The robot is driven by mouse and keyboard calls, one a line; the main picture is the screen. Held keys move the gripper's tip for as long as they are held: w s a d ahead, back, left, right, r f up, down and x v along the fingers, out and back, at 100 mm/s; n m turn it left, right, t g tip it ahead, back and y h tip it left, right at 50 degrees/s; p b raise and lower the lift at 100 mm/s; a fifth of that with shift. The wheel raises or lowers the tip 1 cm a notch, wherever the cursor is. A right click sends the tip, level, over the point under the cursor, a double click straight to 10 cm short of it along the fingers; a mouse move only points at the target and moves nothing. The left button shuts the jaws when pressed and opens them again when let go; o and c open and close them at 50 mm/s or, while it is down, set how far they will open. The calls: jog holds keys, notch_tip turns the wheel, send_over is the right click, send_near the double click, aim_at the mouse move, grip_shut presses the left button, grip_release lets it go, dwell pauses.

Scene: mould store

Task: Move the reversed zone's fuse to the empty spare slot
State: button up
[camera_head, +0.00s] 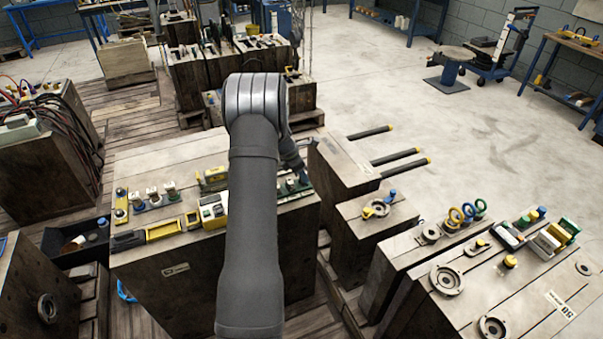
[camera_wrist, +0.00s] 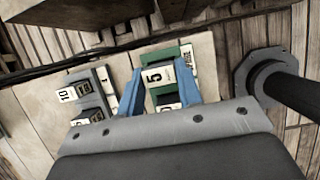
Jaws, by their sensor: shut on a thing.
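In the wrist view, my gripper (camera_wrist: 160,88) has its two blue fingers on either side of a white fuse marked 5 (camera_wrist: 156,76), and is shut on it. The fuse is at a green holder (camera_wrist: 187,50); I cannot tell whether it is seated or raised. Another white part shows below it, partly hidden by the gripper. To the left is a grey holder (camera_wrist: 104,76) with white fuses, one marked 10 (camera_wrist: 68,95). In the head view my arm hides the gripper and the held fuse. I cannot tell which zone is reversed or which slot is the spare.
A thick dark post (camera_wrist: 283,82) rises close to the right of the gripper in the wrist view. In the head view, a yellow meter (camera_head: 212,212) and small fittings (camera_head: 153,196) lie on the block left of my arm. Another block with dark rods (camera_head: 400,155) stands to the right.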

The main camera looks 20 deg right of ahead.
jog(key=shift+f, duration=0.95)
dwell(0.7)
jog(key=o, duration=1)
jog(key=shift+o, duration=0.2)
jog(key=shift+r, duration=0.1)
jog(key=shift+r, duration=3.65)
notch_tip(320, 180, down, 8)
jog(key=shift+r, duration=0.25)
